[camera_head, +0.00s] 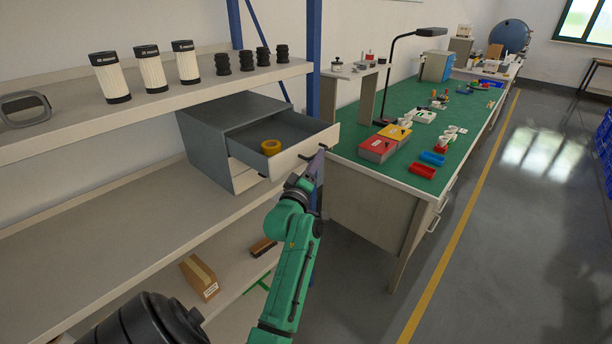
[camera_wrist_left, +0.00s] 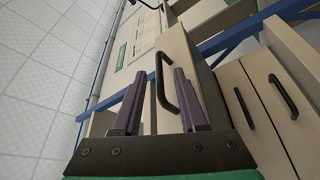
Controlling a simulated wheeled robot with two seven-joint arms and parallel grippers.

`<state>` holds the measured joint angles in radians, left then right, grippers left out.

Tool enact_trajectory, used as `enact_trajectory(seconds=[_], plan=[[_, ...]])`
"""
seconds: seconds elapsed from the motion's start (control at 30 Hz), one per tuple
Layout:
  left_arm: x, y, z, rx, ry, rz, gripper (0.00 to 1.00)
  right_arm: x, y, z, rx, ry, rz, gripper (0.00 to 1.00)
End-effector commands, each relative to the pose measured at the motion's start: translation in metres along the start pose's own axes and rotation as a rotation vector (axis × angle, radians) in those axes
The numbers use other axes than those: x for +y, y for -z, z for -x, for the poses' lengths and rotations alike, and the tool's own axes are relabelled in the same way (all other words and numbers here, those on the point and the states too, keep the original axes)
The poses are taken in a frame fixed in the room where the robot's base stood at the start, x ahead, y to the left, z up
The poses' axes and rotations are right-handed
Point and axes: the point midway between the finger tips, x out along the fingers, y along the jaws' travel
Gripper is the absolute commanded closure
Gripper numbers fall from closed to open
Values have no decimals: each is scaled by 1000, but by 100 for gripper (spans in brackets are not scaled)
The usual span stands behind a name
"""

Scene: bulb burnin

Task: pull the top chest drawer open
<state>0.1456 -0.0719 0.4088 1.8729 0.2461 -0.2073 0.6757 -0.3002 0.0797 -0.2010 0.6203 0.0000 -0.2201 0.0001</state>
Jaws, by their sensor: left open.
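The grey chest (camera_head: 206,139) stands on the middle shelf. Its top drawer (camera_head: 304,150) is pulled well out, and a yellow ring-shaped roll (camera_head: 270,147) lies inside. The lower drawer front (camera_head: 243,176) is in line with the chest. My left gripper (camera_head: 318,158) is at the top drawer's front, by its handle. In the left wrist view my open left gripper (camera_wrist_left: 160,76) has the black bar handle (camera_wrist_left: 164,86) between its two fingers, with gaps showing on both sides. My right gripper is not in view.
An upper shelf (camera_head: 130,112) holds white-and-black cylinders and black parts. A blue post (camera_head: 313,60) stands just behind the open drawer. A green-topped bench (camera_head: 350,141) with trays and a lamp is to the right. Cardboard boxes (camera_head: 200,277) lie on the lower shelf.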

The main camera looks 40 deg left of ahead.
Motion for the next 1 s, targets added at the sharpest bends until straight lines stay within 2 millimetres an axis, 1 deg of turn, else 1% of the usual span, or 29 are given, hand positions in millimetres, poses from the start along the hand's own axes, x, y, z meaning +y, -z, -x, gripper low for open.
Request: enact_trajectory(seconds=[0.03,0.17,0.3,0.4,0.5,0.63,1.0], plan=[[1,0,10,-2,4,0,58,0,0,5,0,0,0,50],[1,0,43,-4,4,-1,58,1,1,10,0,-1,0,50],[0,-2,82,-5,5,-1,58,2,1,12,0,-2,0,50],[0,-2,105,-4,3,-1,58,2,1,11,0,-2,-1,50],[1,-2,119,-3,0,0,58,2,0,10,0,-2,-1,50],[2,-1,126,-1,-2,0,58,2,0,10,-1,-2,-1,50],[2,-1,126,-1,-2,0,58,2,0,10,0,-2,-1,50]])
